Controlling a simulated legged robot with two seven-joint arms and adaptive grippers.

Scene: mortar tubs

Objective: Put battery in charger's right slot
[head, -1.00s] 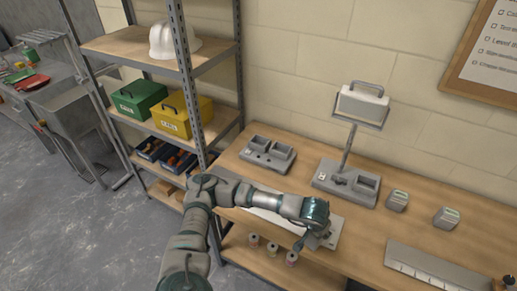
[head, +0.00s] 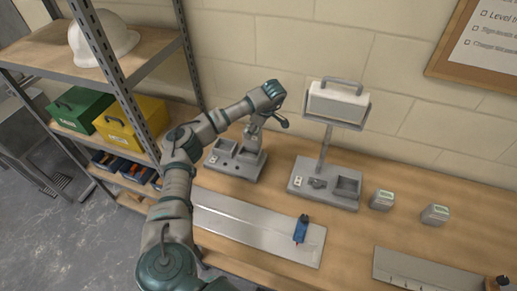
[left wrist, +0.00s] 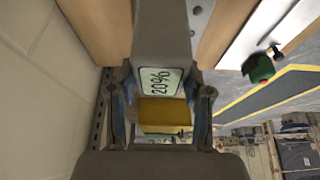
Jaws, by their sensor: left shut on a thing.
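My left gripper (head: 253,133) points down over the right part of a grey two-slot charger (head: 218,166) at the back of the bench. It is shut on a grey battery (left wrist: 160,32), whose "20%" label shows between the fingers in the left wrist view. The battery is at or just above the charger's right slot; whether it is seated cannot be told. The charger's left slot looks empty. My right gripper is not in view.
A lamp-like stand (head: 325,188) is right of the charger. Two grey batteries (head: 382,200) (head: 435,215) with green labels stand further right. A blue tool (head: 301,228) lies on a metal plate (head: 250,228) in front. A metal shelf (head: 105,45) is at left.

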